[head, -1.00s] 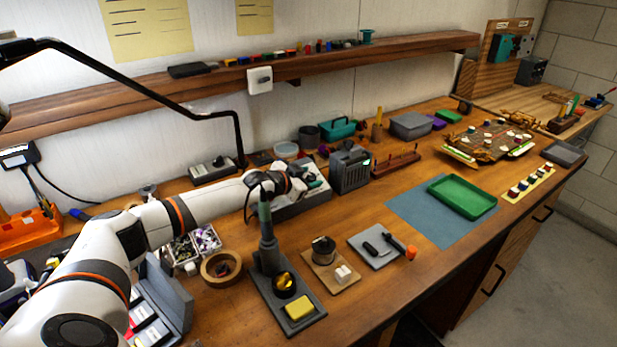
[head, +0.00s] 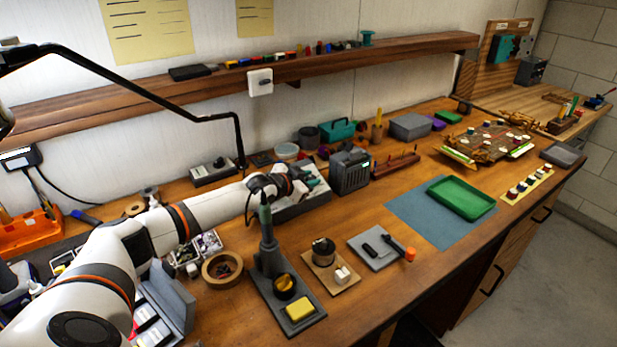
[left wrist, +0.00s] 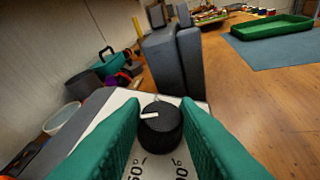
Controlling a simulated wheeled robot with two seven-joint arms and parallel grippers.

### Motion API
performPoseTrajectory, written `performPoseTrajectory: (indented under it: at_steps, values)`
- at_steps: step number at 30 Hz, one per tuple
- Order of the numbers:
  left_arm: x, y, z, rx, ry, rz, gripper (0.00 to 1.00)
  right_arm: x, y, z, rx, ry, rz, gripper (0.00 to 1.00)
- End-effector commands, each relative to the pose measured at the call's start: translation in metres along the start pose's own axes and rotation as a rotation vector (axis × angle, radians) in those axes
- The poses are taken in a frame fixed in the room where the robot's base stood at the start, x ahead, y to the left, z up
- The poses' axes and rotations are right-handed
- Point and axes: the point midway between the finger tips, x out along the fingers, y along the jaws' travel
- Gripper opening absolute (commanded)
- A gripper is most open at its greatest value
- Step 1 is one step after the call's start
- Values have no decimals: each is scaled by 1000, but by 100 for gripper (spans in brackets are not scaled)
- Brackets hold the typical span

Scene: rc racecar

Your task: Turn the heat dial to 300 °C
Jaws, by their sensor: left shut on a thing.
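The heat dial (left wrist: 160,127) is a round black knob with a white pointer line, seen in the left wrist view. It stands on a pale panel with printed degree numbers, partly cut off, that end in "50°" and "00°". The pointer lies toward the left of the picture. My left gripper (left wrist: 160,130) has its green fingers on both sides of the dial and is shut on it. In the head view my left gripper (head: 312,180) is at the grey and white station (head: 303,205), and the dial is too small to make out there. My right gripper is not in view.
A dark grey box (head: 350,172) stands just right of the station. A soldering iron stand (head: 270,262) is in front of my left arm. A green tray (head: 461,198) lies on a blue mat (head: 420,218) to the right. The shelf (head: 130,108) runs above.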

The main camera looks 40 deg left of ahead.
Motion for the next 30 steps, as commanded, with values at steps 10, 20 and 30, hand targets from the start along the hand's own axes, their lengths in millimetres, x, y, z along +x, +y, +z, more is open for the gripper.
performPoseTrajectory:
  at_steps: [10, 20, 30]
  values:
    - [0, 0, -1, -2, 1, -1, 49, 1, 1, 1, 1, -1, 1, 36]
    - [-4, -1, -2, -1, 2, -2, 49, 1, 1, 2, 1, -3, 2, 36]
    - [-58, -1, -4, 2, 5, -3, 49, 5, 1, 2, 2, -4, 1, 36]
